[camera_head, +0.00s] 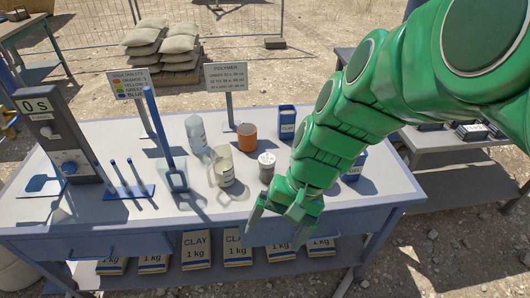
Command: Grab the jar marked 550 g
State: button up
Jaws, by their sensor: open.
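No 550 g marking is readable in the head view. A small grey jar with a pale lid (266,168) stands upright on the blue-grey table (120,218), just left of my green arm. A beige, partly clear jug with a label (223,168) stands left of it, its print too small to read. My gripper (275,232) is open and points down near the table's front edge, nearer the camera than the grey jar and apart from it. Nothing shows between its fingers. My arm hides part of the table's right side.
An orange cup (247,137), a clear bottle (196,133) and a blue clay box (287,121) stand farther back. A tall blue-handled tool (163,135) stands left of the jug. Clay bags (196,250) lie on the lower shelf. The front left tabletop is mostly clear.

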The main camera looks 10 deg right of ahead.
jog(key=w+a+f+m+t+y, duration=0.1)
jog(key=w+a+m+y, duration=0.35)
jog(key=w, duration=0.45)
jog(key=m+t+y, duration=0.3)
jog(key=m+t, duration=0.3)
jog(key=m, duration=0.5)
send_over(273, 161)
jog(key=s+a, duration=0.4)
jog(key=s, duration=0.5)
notch_tip(273, 161, down, 6)
jog(key=w+d+f+m+t, duration=0.1)
jog(key=w+d+f+m, duration=0.1)
jog(key=w+d+f+m+t+h, duration=0.1)
jog(key=w+d+f+m, duration=0.1)
jog(key=d+f, duration=0.1)
jog(key=w+d+f+m+t, duration=0.1)
jog(key=w+d+f+m, duration=0.1)
jog(key=f+m, duration=0.1)
jog(key=shift+w+d+h, duration=0.1)
jog(key=shift+d+h, duration=0.15)
jog(key=shift+d, duration=0.1)
jog(key=shift+t, duration=0.3)
jog(key=shift+x, duration=3.85)
jog(key=shift+f, duration=0.1)
jog(key=c, duration=1.4)
jog(key=shift+c, duration=0.5)
